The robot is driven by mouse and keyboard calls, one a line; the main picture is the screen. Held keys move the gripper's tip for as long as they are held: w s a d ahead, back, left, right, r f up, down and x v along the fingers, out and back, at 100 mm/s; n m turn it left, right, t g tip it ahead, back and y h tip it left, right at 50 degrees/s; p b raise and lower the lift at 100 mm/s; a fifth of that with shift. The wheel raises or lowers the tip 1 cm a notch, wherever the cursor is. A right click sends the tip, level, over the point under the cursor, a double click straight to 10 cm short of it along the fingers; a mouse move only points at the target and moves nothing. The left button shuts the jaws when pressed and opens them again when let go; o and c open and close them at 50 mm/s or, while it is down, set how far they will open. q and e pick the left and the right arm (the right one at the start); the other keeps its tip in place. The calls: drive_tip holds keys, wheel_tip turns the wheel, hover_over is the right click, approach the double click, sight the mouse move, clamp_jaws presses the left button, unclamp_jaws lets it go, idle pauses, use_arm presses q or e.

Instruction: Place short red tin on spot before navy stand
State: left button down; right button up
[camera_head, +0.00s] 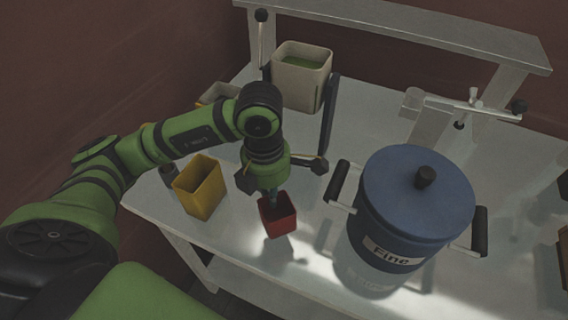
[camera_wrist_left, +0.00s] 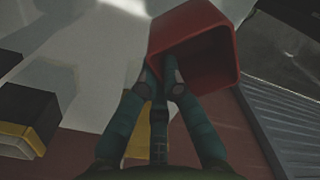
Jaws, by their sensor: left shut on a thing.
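The short red tin (camera_head: 278,219) is an open-topped square cup over the front part of the white table (camera_head: 225,253). My left gripper (camera_head: 272,194) points down and is shut on its wall. The tin seems to hang a little above the table, with a shadow below it. The left wrist view shows the red tin (camera_wrist_left: 192,32) with the left gripper's fingertips (camera_wrist_left: 165,82) at its near wall. A dark upright (camera_head: 328,118) stands beside a beige container; I cannot tell if it is the navy stand. My right gripper is not in view.
A yellow tin (camera_head: 200,188) stands left of the red tin. A large blue lidded pot (camera_head: 415,205) labelled "Fine", with side handles, stands to the right. The beige container (camera_head: 300,75) with green contents is behind. A raised white shelf (camera_head: 420,32) runs along the back.

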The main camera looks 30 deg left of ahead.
use_arm(q)
drive_tip(key=n, duration=0.3)
drive_tip(key=a+n, duration=0.1)
drive_tip(key=n, duration=0.2)
drive_tip(key=s+n, duration=0.1)
drive_tip(key=n, duration=0.3)
drive_tip(key=shift+s+a+f, duration=0.1)
drive_tip(key=shift+a+f, duration=0.05)
drive_tip(key=shift+f, duration=0.2)
drive_tip(key=n, duration=0.3)
drive_tip(key=shift+s+a+f+p, duration=0.1)
drive_tip(key=shift+s+a+p, duration=0.05)
drive_tip(key=shift+a+p, duration=0.15)
drive_tip(key=w+a+f+n+p, duration=0.1)
drive_tip(key=w+n+p, duration=0.1)
drive_tip(key=w+n, duration=0.2)
drive_tip(key=w+a+f+n+p, duration=0.1)
drive_tip(key=w+n+p, duration=0.1)
drive_tip(key=w+n, duration=0.3)
drive_tip(key=w+a+f+n+p, duration=0.1)
drive_tip(key=w+n+p, duration=0.2)
drive_tip(key=w, duration=0.4)
drive_tip(key=shift+w+a+f+n, duration=0.1)
drive_tip(key=shift+f+n, duration=0.1)
drive_tip(key=shift+n, duration=0.5)
drive_tip(key=shift+f, duration=0.45)
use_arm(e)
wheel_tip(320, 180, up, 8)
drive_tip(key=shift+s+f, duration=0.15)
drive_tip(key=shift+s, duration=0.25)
